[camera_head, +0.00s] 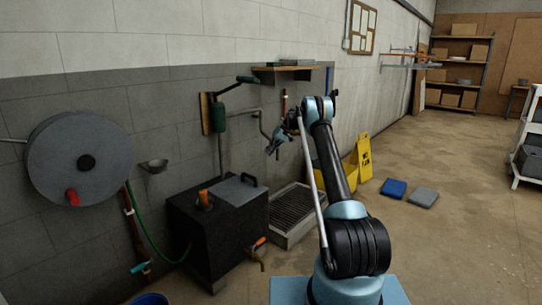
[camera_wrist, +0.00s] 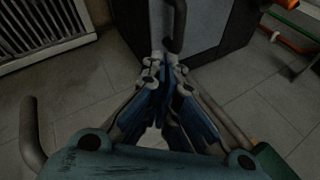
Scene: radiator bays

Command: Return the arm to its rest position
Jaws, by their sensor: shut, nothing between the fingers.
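My gripper (camera_head: 274,146) hangs from my raised arm in the head view, pointing down in front of the wall, to the right of the dark tank. In the wrist view my gripper (camera_wrist: 165,65) has its blue fingers together at the tips, with nothing between them. My arm rises from the base at lower right and is bent at a high elbow. A dark handle and a dark box edge lie beyond the fingertips in the wrist view; I cannot tell how far apart they are.
A dark tank (camera_head: 232,228) with an orange cap stands by the wall. A floor grate (camera_head: 294,211) lies beside it. A shelf (camera_head: 283,69) juts from the wall. A yellow floor sign (camera_head: 364,157) stands behind my arm. The floor at right is mostly clear.

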